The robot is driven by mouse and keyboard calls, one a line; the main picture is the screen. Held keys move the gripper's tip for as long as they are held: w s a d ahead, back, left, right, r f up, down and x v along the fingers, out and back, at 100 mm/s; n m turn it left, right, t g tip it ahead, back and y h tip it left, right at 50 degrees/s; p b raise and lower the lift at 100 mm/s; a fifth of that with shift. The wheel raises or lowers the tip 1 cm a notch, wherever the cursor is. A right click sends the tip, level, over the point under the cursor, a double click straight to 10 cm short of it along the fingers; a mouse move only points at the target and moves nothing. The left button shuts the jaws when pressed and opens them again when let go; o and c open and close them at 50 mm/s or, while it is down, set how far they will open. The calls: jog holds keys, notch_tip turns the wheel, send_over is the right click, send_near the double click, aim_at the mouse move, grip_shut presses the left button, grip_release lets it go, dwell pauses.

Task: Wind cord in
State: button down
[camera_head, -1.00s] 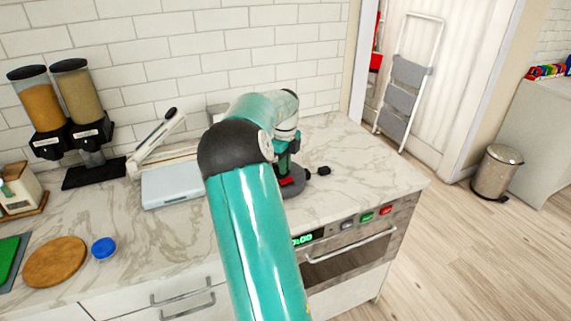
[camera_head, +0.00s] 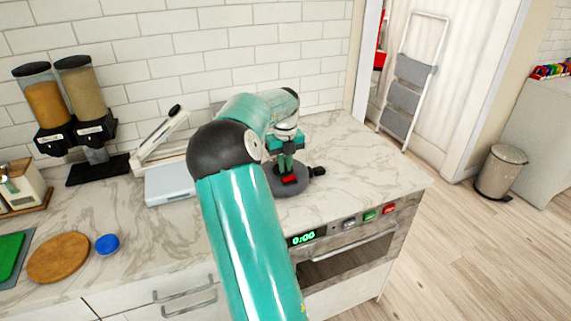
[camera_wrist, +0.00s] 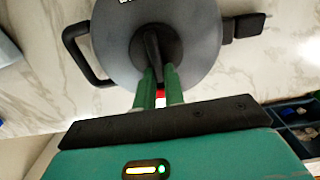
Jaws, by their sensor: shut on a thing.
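A round dark grey cord reel (camera_head: 278,184) sits on the marble counter under my gripper (camera_head: 288,170). In the wrist view the reel (camera_wrist: 205,45) shows as a grey disc with a black loop handle (camera_wrist: 76,52) at its left. A dark crank piece (camera_wrist: 152,44) stands at its hub. My gripper (camera_wrist: 158,75) is shut on this crank, its green fingers on either side. A black plug (camera_head: 317,171) is close to the reel's right edge; it also shows in the wrist view (camera_wrist: 246,25). No length of cord can be made out.
A pale blue-grey flat device with a raised arm (camera_head: 170,184) lies left of the reel. Two dispensers (camera_head: 75,110), a blue lid (camera_head: 107,244) and a round wooden board (camera_head: 58,258) are farther left. The counter right of the plug is clear up to its edge.

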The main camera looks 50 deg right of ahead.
jog(key=shift+r, duration=0.1)
jog(key=c, duration=1.5)
grip_release()
notch_tip(320, 180, up, 14)
jog(key=shift+f, duration=0.15)
